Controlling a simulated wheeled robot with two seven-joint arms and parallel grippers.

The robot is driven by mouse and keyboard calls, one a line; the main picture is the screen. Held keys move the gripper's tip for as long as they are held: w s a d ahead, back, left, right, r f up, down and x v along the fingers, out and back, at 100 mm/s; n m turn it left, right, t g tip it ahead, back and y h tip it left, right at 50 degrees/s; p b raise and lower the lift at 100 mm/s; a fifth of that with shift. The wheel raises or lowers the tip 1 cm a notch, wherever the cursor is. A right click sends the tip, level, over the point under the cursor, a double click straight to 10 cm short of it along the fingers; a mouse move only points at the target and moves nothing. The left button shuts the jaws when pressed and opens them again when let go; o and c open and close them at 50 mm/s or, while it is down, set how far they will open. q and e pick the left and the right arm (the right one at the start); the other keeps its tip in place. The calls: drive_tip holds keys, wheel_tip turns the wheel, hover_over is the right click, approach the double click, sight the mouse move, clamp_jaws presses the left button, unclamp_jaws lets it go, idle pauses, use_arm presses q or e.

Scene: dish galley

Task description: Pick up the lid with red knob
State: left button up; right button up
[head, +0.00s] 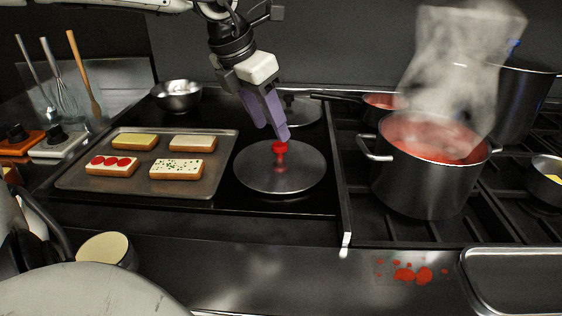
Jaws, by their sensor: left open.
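The lid with red knob (262,178) is a round metal disc lying flat on the black cooktop, in the middle of the head view. Its red knob (279,149) stands up at its centre. My left gripper (274,134) reaches down from above with purple fingers. Its fingertips are at or just above the knob, and the gripper is open. I cannot tell whether the fingers touch the knob. My right gripper does not show.
A baking tray (84,181) with several topped bread slices lies left of the lid. A steaming pot (424,190) of red sauce stands to the right. Behind are a metal bowl (176,97) and another lid (306,113). Red spills (412,274) mark the front counter.

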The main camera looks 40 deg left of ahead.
sight(280, 144)
use_arm(q)
drive_tip(key=x, duration=0.5)
drive_tip(key=shift+d, duration=0.15)
drive_tip(key=shift+r, duration=0.1)
clamp_jaws()
